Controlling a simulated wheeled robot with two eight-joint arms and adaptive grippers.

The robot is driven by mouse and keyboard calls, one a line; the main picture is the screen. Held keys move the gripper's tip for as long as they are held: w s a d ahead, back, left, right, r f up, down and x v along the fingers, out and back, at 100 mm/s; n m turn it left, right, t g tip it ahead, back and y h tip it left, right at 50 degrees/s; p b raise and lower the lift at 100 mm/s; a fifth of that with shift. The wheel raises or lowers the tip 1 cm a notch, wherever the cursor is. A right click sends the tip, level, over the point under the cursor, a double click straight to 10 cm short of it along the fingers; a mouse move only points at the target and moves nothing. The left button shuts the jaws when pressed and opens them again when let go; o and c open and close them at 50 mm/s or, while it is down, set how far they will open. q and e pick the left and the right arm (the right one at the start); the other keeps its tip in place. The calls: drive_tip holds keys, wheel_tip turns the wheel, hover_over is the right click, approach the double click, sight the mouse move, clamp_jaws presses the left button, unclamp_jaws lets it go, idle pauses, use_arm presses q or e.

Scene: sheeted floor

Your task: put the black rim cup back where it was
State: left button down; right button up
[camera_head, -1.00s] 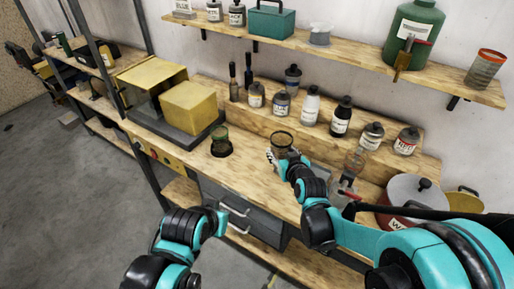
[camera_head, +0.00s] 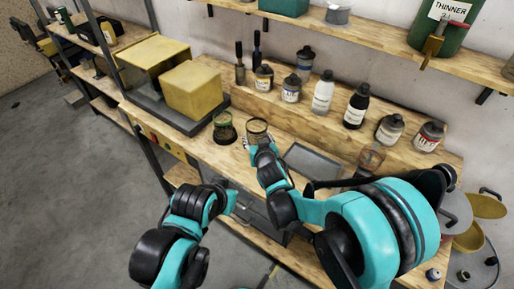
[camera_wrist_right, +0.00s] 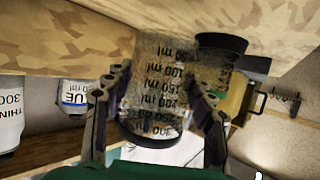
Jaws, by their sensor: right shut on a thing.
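The black rim cup (camera_head: 257,128) is a clear cup with a dark rim. My right gripper (camera_head: 253,144) is shut on it, close to the bench top, in the head view. In the right wrist view, the cup (camera_wrist_right: 158,85) with its ml markings sits between the two fingers of the right gripper (camera_wrist_right: 158,105). Whether the held cup touches the bench is unclear. My left gripper (camera_head: 230,202) is low, in front of the bench; its fingers are not clear.
Yellow boxes (camera_head: 192,92) stand on the left of the bench. Several bottles (camera_head: 322,95) line the raised back step. A shelf (camera_head: 400,50) runs above.

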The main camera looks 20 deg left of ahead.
wheel_tip(320, 180, down, 4)
drive_tip(key=shift+f+b, duration=0.1)
drive_tip(key=shift+b, duration=0.7)
drive_tip(key=o, duration=1.4)
